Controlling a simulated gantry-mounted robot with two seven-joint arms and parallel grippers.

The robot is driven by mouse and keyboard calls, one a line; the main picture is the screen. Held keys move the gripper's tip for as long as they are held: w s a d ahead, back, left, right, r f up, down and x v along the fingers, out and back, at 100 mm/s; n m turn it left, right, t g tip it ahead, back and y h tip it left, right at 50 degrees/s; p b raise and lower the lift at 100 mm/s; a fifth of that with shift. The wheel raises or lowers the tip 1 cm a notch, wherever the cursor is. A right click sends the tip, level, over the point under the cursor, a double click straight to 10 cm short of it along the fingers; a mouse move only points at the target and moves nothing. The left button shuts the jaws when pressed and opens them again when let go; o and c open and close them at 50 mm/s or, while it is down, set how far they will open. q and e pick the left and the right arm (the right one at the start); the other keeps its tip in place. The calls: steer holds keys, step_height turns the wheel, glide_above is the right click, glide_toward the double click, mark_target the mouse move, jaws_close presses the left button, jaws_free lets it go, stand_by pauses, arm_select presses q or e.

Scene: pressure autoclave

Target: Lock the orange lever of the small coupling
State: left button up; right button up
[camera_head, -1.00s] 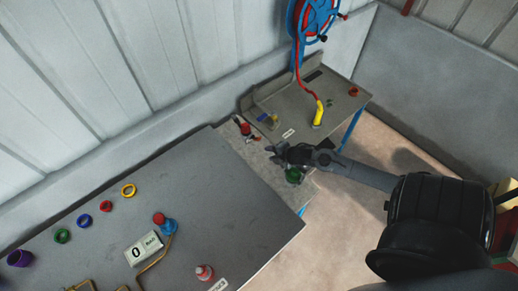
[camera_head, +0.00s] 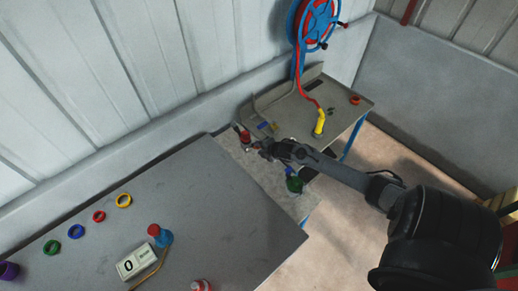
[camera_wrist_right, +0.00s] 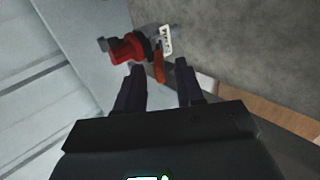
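The small coupling (camera_wrist_right: 127,47) shows in the right wrist view as a red body with dark grey ends, lying sideways at the upper middle. Its orange lever (camera_wrist_right: 158,68) hangs beside the dark end, close to a white label. My right gripper (camera_wrist_right: 160,78) is open, with its two dark fingers apart. The lever appears in the gap between the fingertips, nearer the left finger; I cannot tell whether they touch. In the head view my right gripper (camera_head: 262,148) is just beside the red coupling (camera_head: 245,137) and partly hides that area. My left gripper is not in view.
A green part (camera_head: 294,184) stands on the small bench below my right arm. A yellow nozzle (camera_head: 319,123) on a red hose stands behind. The large grey table (camera_head: 220,215) fills the foreground, with coloured rings, a counter box (camera_head: 137,259) and a blue valve (camera_head: 162,237).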

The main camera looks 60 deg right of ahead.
steer(key=shift+w+d+f, duration=0.15)
steer(key=shift+w+f, duration=0.25)
steer(key=shift+w, duration=0.1)
jaws_close()
